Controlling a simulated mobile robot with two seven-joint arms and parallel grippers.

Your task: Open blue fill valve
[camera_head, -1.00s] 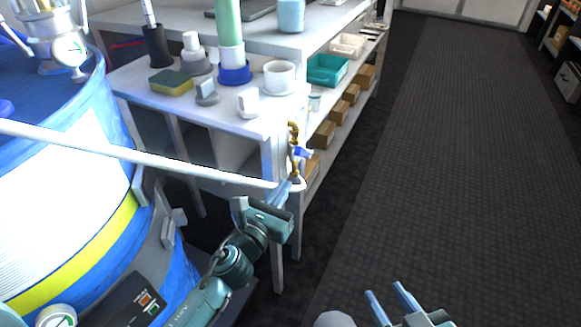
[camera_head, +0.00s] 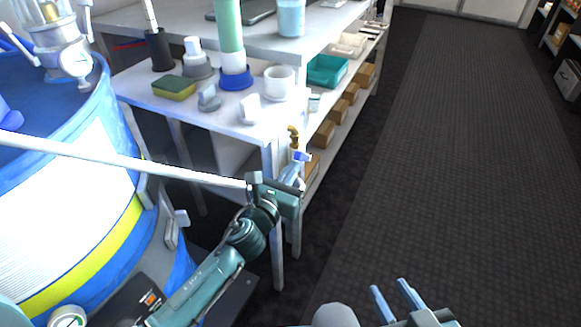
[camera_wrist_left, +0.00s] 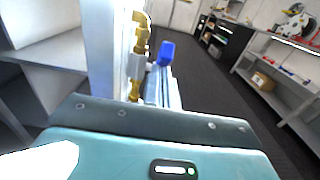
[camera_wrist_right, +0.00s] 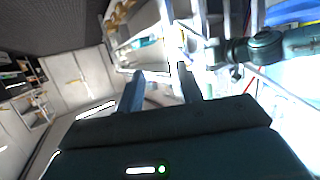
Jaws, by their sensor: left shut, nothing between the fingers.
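The blue fill valve's handle (camera_head: 300,157) sits on a brass pipe fitting (camera_head: 293,137) at the near corner of the white bench. In the left wrist view, the blue handle (camera_wrist_left: 166,53) stands just right of the brass fitting (camera_wrist_left: 140,40). My left gripper (camera_head: 297,170) is shut and empty. Its fingertips are at or just below the handle; whether they touch it I cannot tell. In the left wrist view its fingers (camera_wrist_left: 163,82) point at the handle. My right gripper (camera_head: 390,288) is open and empty over the floor, far from the valve.
A blue drum (camera_head: 60,190) with a gauge and a long white rod (camera_head: 120,160) fill the left side; the rod reaches my left gripper. The floor to the right is clear.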

